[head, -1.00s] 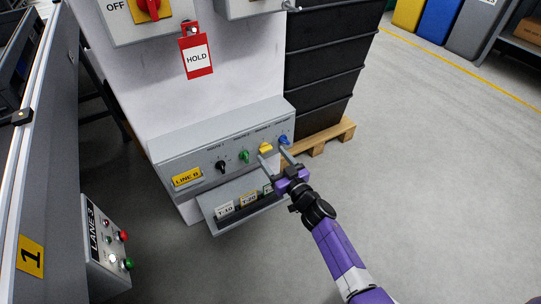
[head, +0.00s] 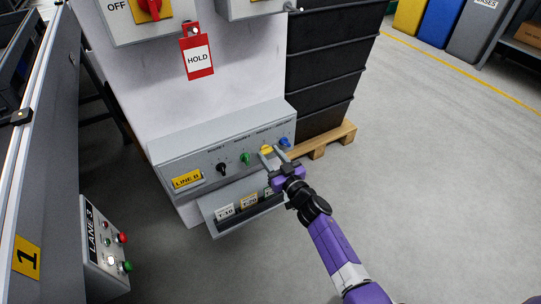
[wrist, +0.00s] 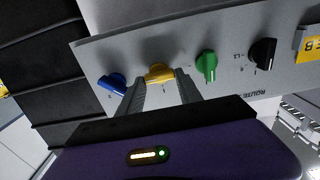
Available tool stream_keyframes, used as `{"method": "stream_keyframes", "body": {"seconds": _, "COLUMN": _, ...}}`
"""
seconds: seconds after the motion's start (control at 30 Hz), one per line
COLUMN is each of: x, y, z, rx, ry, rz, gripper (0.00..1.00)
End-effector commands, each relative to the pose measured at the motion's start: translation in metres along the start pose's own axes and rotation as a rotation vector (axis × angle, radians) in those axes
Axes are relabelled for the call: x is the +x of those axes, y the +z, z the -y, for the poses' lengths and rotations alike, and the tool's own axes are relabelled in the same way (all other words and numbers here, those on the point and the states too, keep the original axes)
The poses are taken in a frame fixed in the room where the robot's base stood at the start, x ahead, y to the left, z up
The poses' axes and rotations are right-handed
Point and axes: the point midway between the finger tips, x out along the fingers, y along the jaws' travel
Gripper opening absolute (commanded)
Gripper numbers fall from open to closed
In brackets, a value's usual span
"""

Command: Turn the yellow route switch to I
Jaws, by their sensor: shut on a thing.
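The yellow route switch (head: 266,149) is a knob on the sloped grey LINE B panel (head: 165,152), between the green knob and the blue knob. It also shows in the wrist view (wrist: 157,73). My gripper (head: 273,152) reaches it from the front, and its two grey fingers are shut on the yellow knob, one on each side. In the wrist view the fingertips (wrist: 160,78) cover part of the knob's lower edge, so its exact pointing and the marks around it cannot be read.
A green knob (head: 245,158) and a black knob (head: 221,168) sit to the left; a blue knob (head: 284,142) sits close on the right. A tag tray (head: 215,233) juts out below. Black crates (head: 320,75) on a pallet stand right. Floor at right is clear.

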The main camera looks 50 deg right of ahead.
Motion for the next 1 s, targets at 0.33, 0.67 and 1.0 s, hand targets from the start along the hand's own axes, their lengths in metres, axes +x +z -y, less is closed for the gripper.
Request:
{"method": "stream_keyframes", "body": {"seconds": 0.33, "x": -0.0001, "y": -0.0002, "z": 0.0008, "rx": -0.140, "ry": 0.000, "rz": -0.001, "gripper": 0.01}}
{"method": "stream_keyframes", "body": {"seconds": 0.67, "x": -0.0001, "y": 0.0005, "z": 0.0021, "rx": -0.434, "ry": 0.000, "rz": -0.001, "gripper": 0.01}}
{"method": "stream_keyframes", "body": {"seconds": 1.0, "x": -0.0001, "y": 0.0019, "z": 0.0036, "rx": -0.759, "ry": -0.001, "rz": -0.002, "gripper": 0.01}}
